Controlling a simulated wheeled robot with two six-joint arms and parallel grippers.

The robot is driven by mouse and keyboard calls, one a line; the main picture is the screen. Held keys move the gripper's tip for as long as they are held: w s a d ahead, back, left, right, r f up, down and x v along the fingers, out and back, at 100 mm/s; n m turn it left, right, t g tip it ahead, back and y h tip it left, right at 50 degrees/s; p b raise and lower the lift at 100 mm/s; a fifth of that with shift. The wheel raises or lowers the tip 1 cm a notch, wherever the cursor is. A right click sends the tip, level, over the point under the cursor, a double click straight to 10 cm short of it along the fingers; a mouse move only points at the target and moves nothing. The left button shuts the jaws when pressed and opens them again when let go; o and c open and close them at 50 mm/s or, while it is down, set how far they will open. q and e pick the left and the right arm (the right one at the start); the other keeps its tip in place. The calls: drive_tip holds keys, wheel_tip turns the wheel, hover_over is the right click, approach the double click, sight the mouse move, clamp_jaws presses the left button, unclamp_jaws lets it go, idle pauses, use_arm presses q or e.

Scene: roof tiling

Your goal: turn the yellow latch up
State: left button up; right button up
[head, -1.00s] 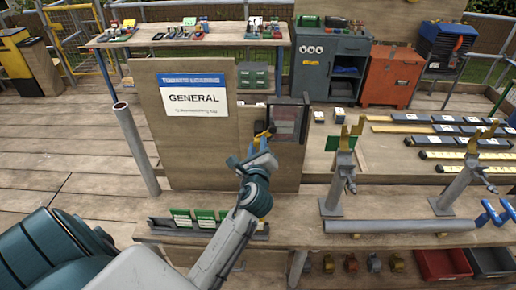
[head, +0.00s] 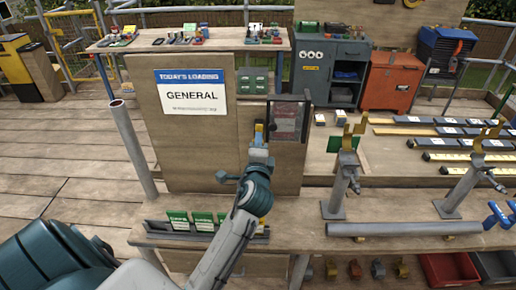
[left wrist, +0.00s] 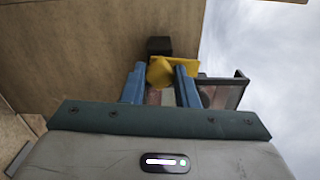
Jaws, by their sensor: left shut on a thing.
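The yellow latch (head: 258,128) is on the wooden board, left of a small dark-framed window. It also shows in the left wrist view (left wrist: 175,71), below a dark block. My left gripper (head: 259,136) reaches up to it from below. In the left wrist view its two blue fingers (left wrist: 160,78) stand on either side of the yellow piece and are shut on it. The fingers hide part of the latch in the head view, so its exact angle is hard to tell there. My right gripper is not in view.
The board (head: 200,150) carries a "GENERAL" sign (head: 191,92). The dark-framed window (head: 288,121) is close right of my gripper. Green cards (head: 201,220) stand in a rack on the bench below. Grey posts (head: 342,185) stand on the bench to the right.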

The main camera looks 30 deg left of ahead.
use_arm(q)
drive_tip(key=shift+f+n, duration=0.1)
drive_tip(key=shift+n, duration=0.4)
drive_tip(key=o, duration=1)
drive_tip(key=shift+s, duration=0.1)
drive_tip(key=p+v, duration=0.1)
drive_tip(key=v, duration=0.9)
drive_tip(key=shift+s+d, duration=0.2)
drive_tip(key=shift+s, duration=0.15)
